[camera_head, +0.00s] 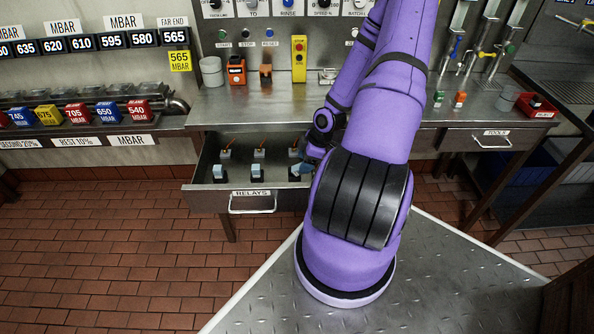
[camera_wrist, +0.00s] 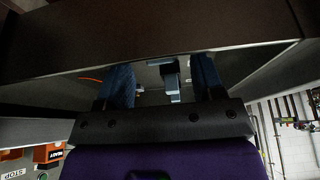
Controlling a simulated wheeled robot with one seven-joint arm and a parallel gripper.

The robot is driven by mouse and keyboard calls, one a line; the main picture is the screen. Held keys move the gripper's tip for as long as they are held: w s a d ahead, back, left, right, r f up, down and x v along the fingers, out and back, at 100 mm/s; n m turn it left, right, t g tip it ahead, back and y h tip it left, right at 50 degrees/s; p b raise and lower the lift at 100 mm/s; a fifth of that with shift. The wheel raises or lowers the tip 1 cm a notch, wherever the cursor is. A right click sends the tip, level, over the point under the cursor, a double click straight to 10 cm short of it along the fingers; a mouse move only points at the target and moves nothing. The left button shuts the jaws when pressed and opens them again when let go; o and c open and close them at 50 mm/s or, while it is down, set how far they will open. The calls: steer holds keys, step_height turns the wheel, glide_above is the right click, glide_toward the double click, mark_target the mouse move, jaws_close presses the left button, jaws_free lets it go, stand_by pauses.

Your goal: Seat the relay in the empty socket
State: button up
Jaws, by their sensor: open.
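An open drawer (camera_head: 208,203) labelled RELAYS holds small parts. Light-blue relays on dark bases stand at its front left (camera_head: 219,173) and front middle (camera_head: 258,173). Another light-blue and dark shape lies at the front right, by my gripper (camera_head: 306,168), and I cannot separate it clearly from the fingers. Small pale parts with orange wires sit in the back row. In the wrist view my gripper (camera_wrist: 165,68) is open, with a blue-grey relay (camera_wrist: 171,82) between its blue fingers, apart from both. I cannot tell which socket is empty.
A steel bench (camera_head: 222,112) stands above the drawer, with an orange box (camera_head: 236,70), a grey cup (camera_head: 211,71) and a yellow button box (camera_head: 299,58). A closed tools drawer (camera_head: 490,140) is at the right. Red-tiled floor at the left is clear.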

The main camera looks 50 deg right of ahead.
steer(key=shift+x, duration=1.3)
steer(key=c, duration=1.1)
